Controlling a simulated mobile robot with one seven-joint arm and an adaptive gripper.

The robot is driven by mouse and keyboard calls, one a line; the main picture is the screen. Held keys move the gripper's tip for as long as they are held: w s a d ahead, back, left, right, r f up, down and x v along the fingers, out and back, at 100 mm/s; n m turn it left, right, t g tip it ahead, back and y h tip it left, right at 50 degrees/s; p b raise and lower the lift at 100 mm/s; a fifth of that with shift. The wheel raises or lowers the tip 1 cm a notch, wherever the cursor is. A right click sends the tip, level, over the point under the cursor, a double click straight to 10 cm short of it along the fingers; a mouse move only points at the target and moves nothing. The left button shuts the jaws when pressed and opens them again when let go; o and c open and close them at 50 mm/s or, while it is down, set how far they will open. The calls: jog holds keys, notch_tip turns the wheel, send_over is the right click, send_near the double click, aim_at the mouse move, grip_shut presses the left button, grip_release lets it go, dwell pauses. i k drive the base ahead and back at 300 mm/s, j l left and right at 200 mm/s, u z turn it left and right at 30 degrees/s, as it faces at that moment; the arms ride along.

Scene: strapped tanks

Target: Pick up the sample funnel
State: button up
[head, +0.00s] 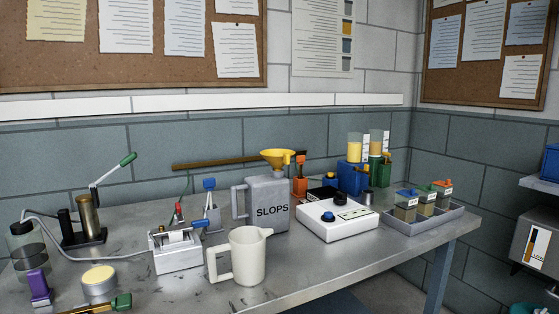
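A yellow funnel (278,158) sits upright in the top of a grey can (268,207) marked SLOPS, near the middle of the bench. Its wide mouth faces up and its spout is hidden in or behind the can's top. I cannot tell whether this is the sample funnel, but no other funnel shows clearly. My gripper is not in this view.
A white jug (247,256) stands in front of the can. A white device with a blue knob (336,218) sits right of it, then a grey tray (432,219) of small jars. A brown rod (215,163) lies behind. The bench's front right (330,270) is clear.

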aim_at(277, 158)
jog(key=i+l+u, duration=0.1)
jog(key=u, duration=0.75)
jog(key=l+u, duration=0.35)
jog(key=l, duration=0.25)
jog(key=l+u, duration=0.35)
jog(key=l, duration=0.2)
jog(key=k, duration=0.05)
